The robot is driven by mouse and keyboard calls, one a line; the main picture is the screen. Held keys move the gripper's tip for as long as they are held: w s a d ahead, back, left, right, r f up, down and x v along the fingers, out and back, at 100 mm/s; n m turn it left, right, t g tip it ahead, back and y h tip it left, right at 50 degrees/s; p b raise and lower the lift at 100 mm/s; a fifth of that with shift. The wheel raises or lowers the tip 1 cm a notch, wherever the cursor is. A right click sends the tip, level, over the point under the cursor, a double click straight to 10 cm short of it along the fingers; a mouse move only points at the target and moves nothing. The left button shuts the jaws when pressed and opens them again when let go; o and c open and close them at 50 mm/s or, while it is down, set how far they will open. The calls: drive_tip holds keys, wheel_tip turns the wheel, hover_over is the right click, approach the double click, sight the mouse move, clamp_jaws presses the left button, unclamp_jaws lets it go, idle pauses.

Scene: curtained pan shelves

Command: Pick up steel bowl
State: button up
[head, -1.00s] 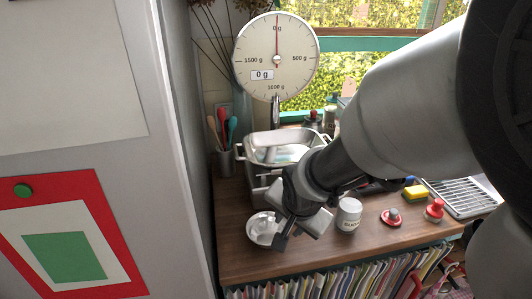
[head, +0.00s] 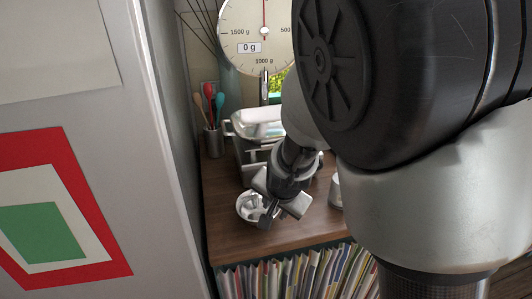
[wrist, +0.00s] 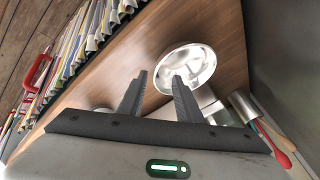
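The steel bowl (head: 243,207) is small, round and shiny, and sits on the wooden counter near its front left corner. My gripper (head: 266,220) hangs over its right side and hides part of it. In the wrist view the bowl (wrist: 195,56) lies just beyond the fingertips. My gripper (wrist: 160,76) is open there, with a clear gap and nothing between its fingers. The right finger overlaps the near edge of the bowl in that picture; I cannot tell whether they touch.
A jar (head: 335,192) is partly hidden by my arm. Books (head: 290,275) fill the shelf below. A grey cabinet (head: 110,110) borders the left.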

sight(275, 214)
drive_tip(key=b+x, duration=0.1)
drive_tip(key=x, duration=0.2)
drive_tip(key=b+x, duration=0.2)
drive_tip(key=x, duration=0.1)
drive_tip(key=shift+s+d+f, duration=0.1)
drive_tip(key=shift+s+d, duration=0.1)
drive_tip(key=shift+s, duration=0.05)
drive_tip(key=shift+w+f, duration=0.15)
drive_tip(key=shift+w, duration=0.05)
drive_tip(key=shift+a, duration=0.1)
clamp_jaws()
